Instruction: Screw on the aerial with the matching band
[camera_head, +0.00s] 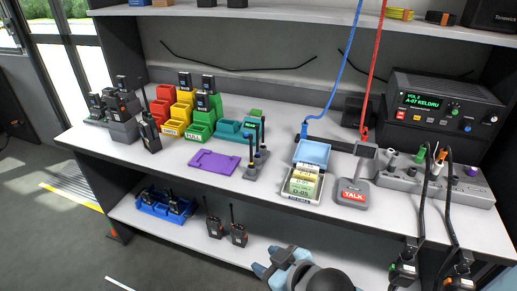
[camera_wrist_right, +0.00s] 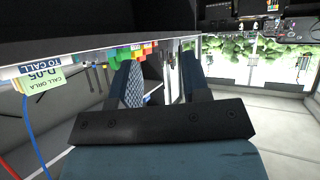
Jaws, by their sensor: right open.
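A grey holder (camera_head: 256,170) on the bench carries thin dark upright aerials (camera_head: 250,142); their coloured bands are too small to read. A black handheld radio (camera_head: 151,136) with a tall aerial stands at the left of the bench. More radios (camera_head: 208,84) stand in the coloured bins, and two (camera_head: 238,234) stand on the lower shelf. I cannot tell which radio lacks an aerial. My right gripper (camera_head: 271,261) is low in front of the bench, apart from everything. In the right wrist view its fingers (camera_wrist_right: 161,80) are spread and empty. My left gripper is not in view.
A purple mat (camera_head: 214,161), a card box (camera_head: 302,184), a TALK stand (camera_head: 352,192) and a grey strip with knobs (camera_head: 399,180) occupy the bench. A blue tray (camera_head: 166,204) sits on the lower shelf. Black cables hang at the right. Blue and red cords hang from above.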

